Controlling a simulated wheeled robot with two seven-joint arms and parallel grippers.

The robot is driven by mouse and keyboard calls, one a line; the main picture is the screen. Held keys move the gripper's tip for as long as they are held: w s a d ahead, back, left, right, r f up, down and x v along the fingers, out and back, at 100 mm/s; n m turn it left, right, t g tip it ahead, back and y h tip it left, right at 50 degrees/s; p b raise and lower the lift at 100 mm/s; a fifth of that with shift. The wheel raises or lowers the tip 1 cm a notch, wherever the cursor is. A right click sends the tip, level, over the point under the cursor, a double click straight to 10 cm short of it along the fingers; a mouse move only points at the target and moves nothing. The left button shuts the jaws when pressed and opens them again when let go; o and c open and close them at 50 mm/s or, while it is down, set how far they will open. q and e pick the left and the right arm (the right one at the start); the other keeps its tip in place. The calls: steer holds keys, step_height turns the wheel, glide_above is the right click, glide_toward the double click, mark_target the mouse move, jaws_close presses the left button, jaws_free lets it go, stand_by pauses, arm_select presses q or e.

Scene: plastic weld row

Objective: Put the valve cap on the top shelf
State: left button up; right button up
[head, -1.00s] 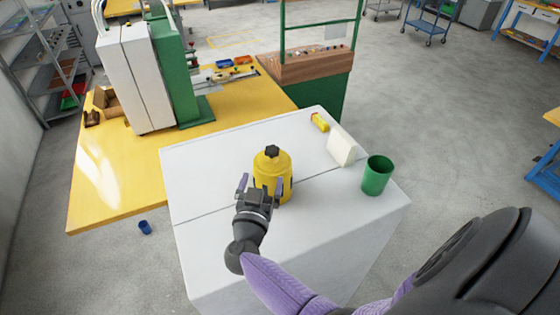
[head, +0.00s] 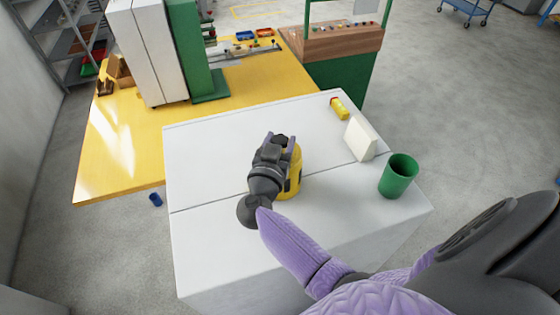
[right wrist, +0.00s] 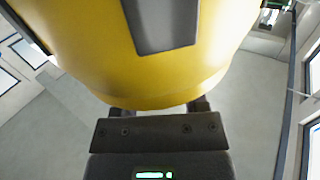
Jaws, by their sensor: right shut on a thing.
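The valve cap (head: 294,178) is a yellow rounded body with dark slots, standing on the white worktop (head: 340,195). Its black top is mostly hidden behind my right gripper (head: 281,142), which is shut on the cap near its upper part. In the right wrist view the yellow cap (right wrist: 105,50), with a dark grey slot, fills the upper middle; the finger bases show below it and the fingertips are hidden. Grey shelving (head: 75,47) stands at the far left; its top is cut off in the head view. My left gripper is not in view.
A green cup (head: 398,178), a cream wedge block (head: 361,138) and a small yellow item (head: 340,108) stand on the right of the worktop. A yellow table (head: 125,160) with a white and green machine adjoins at the left. A blue cup (head: 155,199) lies on the floor.

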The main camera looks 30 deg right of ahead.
jaws_close()
